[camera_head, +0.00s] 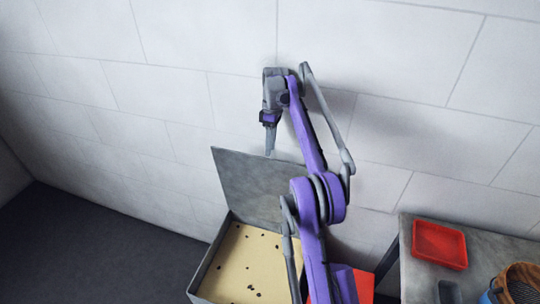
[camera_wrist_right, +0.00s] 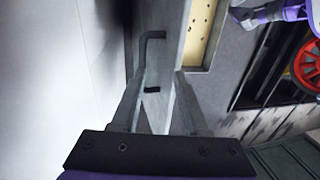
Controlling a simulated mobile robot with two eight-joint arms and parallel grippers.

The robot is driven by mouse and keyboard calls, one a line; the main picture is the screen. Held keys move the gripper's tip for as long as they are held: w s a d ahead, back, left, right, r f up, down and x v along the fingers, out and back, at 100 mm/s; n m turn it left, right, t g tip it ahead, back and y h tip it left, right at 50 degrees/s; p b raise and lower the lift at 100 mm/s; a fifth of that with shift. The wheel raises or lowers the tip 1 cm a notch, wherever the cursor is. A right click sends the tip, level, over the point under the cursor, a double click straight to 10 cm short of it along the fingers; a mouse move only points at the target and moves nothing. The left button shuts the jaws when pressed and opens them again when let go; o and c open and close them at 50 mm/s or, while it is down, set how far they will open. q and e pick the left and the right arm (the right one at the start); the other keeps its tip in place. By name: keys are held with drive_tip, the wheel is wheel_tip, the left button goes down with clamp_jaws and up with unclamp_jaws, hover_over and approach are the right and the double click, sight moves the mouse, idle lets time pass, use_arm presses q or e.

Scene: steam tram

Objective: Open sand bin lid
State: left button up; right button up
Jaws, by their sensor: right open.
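The sand bin (camera_head: 207,272) stands low at the centre of the head view, with pale sand (camera_head: 240,262) and several dark specks in it. Its grey lid (camera_head: 245,185) stands up, raised at the back of the bin near the wall. My right gripper (camera_head: 270,152) is at the lid's top edge. In the right wrist view its two fingers (camera_wrist_right: 160,78) are apart, with the lid beyond them. A bent grey handle (camera_wrist_right: 152,35) on the lid shows close to the left finger; whether they touch I cannot tell. My left gripper is not in view.
A pale tiled wall (camera_head: 190,60) rises close behind the lid. A grey table (camera_head: 420,275) at the right carries a red tray (camera_head: 440,244) and a round basket-like object (camera_head: 518,284). Dark floor (camera_head: 90,250) lies clear at the left. A red wheel (camera_wrist_right: 308,65) shows in the wrist view.

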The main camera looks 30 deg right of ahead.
drive_tip(key=r, duration=0.3)
drive_tip(key=shift+w+d+r+p, duration=0.15)
drive_tip(key=shift+w+d+p, duration=0.15)
drive_tip(key=shift+p, duration=0.05)
drive_tip(key=shift+s, duration=0.1)
drive_tip(key=s+a+r+m+t+h, duration=0.1)
drive_tip(key=s+a+r+m+t, duration=0.15)
drive_tip(key=s+a, duration=0.35)
drive_tip(key=s+a+r+m+t+h, duration=0.1)
drive_tip(key=s+a+r, duration=0.2)
drive_tip(key=a, duration=0.6)
drive_tip(key=s+a+f+m+t, duration=0.1)
drive_tip(key=s+a+f, duration=0.2)
drive_tip(key=s, duration=0.4)
drive_tip(key=s+a+f+m+t, duration=0.1)
drive_tip(key=s+a+f, duration=0.2)
drive_tip(key=s+f, duration=0.3)
drive_tip(key=s+a+f+m+t, duration=0.2)
drive_tip(key=s+a+f, duration=0.2)
drive_tip(key=s, duration=0.4)
drive_tip(key=shift+f, duration=0.4)
